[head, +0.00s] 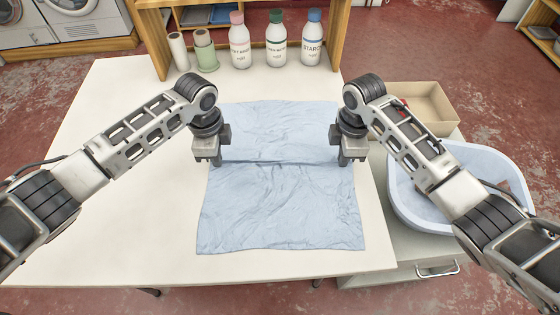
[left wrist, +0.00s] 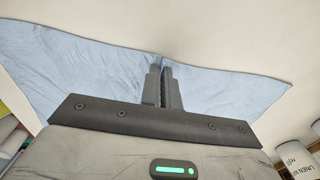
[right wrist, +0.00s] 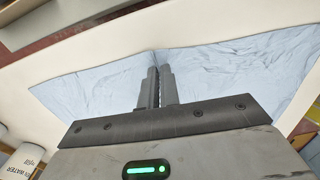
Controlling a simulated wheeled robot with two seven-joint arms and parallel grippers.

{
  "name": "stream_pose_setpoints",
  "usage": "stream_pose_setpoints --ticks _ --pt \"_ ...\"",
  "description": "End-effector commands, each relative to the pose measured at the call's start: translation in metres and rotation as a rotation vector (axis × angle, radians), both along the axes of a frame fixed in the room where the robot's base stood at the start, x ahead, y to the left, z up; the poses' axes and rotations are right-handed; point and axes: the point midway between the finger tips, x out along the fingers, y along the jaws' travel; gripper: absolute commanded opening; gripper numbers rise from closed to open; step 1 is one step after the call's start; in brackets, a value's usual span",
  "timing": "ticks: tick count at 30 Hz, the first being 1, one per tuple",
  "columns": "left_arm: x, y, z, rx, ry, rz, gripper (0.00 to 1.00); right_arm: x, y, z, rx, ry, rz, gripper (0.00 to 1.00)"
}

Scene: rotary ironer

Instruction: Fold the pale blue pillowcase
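The pale blue pillowcase (head: 280,205) lies spread on the white table, wrinkled, with a raised crease running across it between my grippers. My left gripper (head: 216,163) is at its left edge and my right gripper (head: 343,162) at its right edge, both a little above the middle. In the left wrist view the fingers (left wrist: 163,85) are close together, with the cloth (left wrist: 100,65) drawn to a peak between the tips. In the right wrist view the fingers (right wrist: 157,85) are likewise closed on the cloth edge (right wrist: 235,70). The pinched bits are mostly hidden.
Bottles (head: 276,42) stand at the table's back by a wooden shelf (head: 340,30). Right of the table are a pale blue basket (head: 400,195) and a cardboard box (head: 432,100), near my right arm. The white table (head: 110,220) is clear left of the cloth.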

Motion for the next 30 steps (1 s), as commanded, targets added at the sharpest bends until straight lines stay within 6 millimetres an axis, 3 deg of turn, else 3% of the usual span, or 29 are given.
stream_pose_setpoints --ticks 14,30 --pt "-0.001 0.001 0.001 0.002 0.003 0.0 0.0 -0.001 -0.001 0.001 -0.002 0.004 -0.001 0.0" --pt "0.0 0.001 0.045 0.001 0.001 0.0 0.0 0.0 -0.001 0.045 -0.001 0.002 -0.001 0.0"
